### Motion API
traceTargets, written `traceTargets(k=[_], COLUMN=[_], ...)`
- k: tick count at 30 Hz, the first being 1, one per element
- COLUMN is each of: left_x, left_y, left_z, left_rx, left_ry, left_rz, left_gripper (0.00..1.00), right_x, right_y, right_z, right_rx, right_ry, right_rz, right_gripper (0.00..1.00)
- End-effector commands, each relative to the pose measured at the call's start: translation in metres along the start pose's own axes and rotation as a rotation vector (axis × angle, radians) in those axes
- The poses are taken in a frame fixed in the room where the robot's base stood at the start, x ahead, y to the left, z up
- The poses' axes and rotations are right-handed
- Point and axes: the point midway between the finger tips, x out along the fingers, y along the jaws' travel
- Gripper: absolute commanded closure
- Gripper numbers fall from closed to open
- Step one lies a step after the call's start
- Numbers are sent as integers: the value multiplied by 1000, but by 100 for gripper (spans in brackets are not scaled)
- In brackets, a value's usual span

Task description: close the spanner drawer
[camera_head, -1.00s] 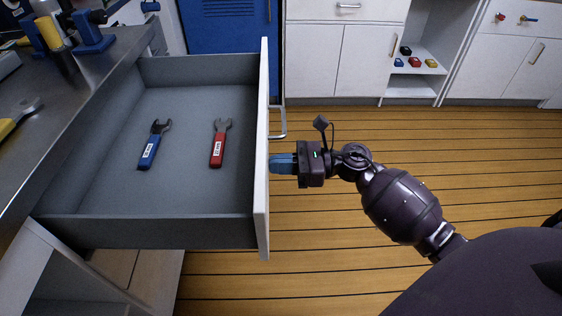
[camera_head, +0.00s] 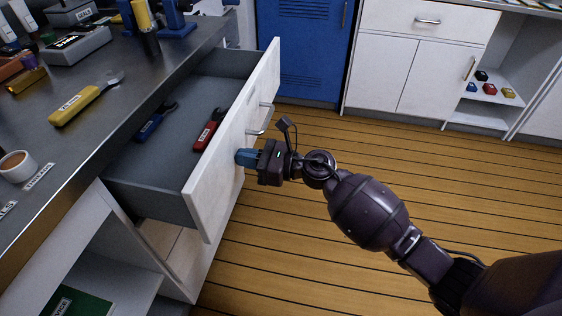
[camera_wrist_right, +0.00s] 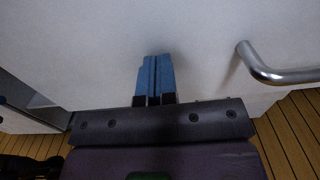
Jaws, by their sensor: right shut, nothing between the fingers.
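The spanner drawer (camera_head: 234,137) is partly open below the worktop. Its white front also fills most of the right wrist view (camera_wrist_right: 80,50). A blue spanner (camera_head: 150,127) and a red spanner (camera_head: 206,134) lie inside it. My right gripper (camera_head: 240,157) is shut and empty, its blue fingertips at the outer face of the drawer front, below the handle (camera_head: 264,121). In the right wrist view the shut fingertips (camera_wrist_right: 155,62) point at the white panel, left of the metal handle (camera_wrist_right: 272,70). They look to be touching the panel. My left gripper is not in view.
The worktop (camera_head: 110,120) holds a yellow spanner (camera_head: 84,99), a cup (camera_head: 16,166) and blue vises. A blue locker (camera_head: 303,50) and white cabinets (camera_head: 405,65) stand at the back. The wooden floor (camera_head: 330,130) right of the drawer is clear.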

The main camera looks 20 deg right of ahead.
Motion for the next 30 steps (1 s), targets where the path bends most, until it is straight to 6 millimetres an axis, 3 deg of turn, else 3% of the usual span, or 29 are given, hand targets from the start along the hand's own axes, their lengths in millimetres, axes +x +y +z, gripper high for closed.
traceTargets(k=[6,15,21,30], left_x=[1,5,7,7], left_y=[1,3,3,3], left_z=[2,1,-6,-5], left_rx=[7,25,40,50], left_ry=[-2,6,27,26], left_rz=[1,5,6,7], left_gripper=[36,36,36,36], right_x=[64,134,164,180], right_y=[0,1,1,0], right_z=[-1,-4,-3,0], right_rx=[2,2,2,1], right_ry=[0,3,2,0], right_rz=[2,2,1,-1], right_gripper=[100,100,100,100])
